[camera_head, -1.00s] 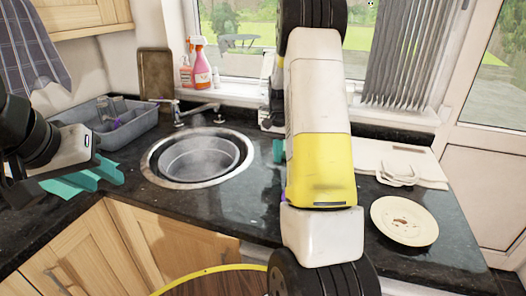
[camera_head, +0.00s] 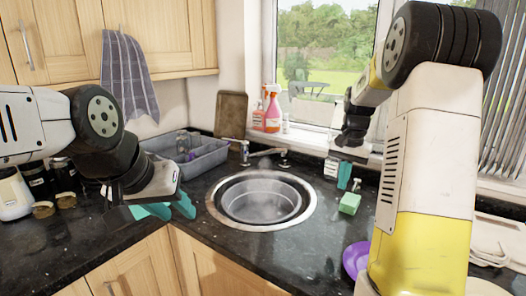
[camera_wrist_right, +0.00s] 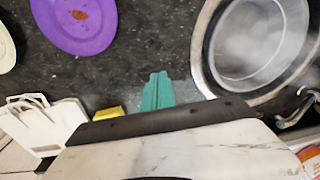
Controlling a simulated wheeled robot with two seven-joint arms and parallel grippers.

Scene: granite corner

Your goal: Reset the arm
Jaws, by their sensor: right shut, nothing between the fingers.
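My left gripper (camera_head: 168,209) is over the counter left of the sink in the head view. Its two teal fingers are apart, with nothing seen between them. My right arm comes down the right side of the head view, and my right gripper (camera_head: 346,180) is to the right of the sink, near the window. In the right wrist view its teal fingers (camera_wrist_right: 158,92) are together and empty, between a purple plate (camera_wrist_right: 80,25) and the sink (camera_wrist_right: 212,70).
The sink (camera_head: 214,207) holds a round metal basin (camera_head: 262,214). A grey dish rack (camera_head: 205,163) and spray bottles (camera_head: 272,110) stand behind. Jars (camera_head: 62,175) are at the left. The purple plate (camera_head: 354,260) is partly hidden by my right arm. A small yellow block (camera_wrist_right: 108,113) lies near the right fingers.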

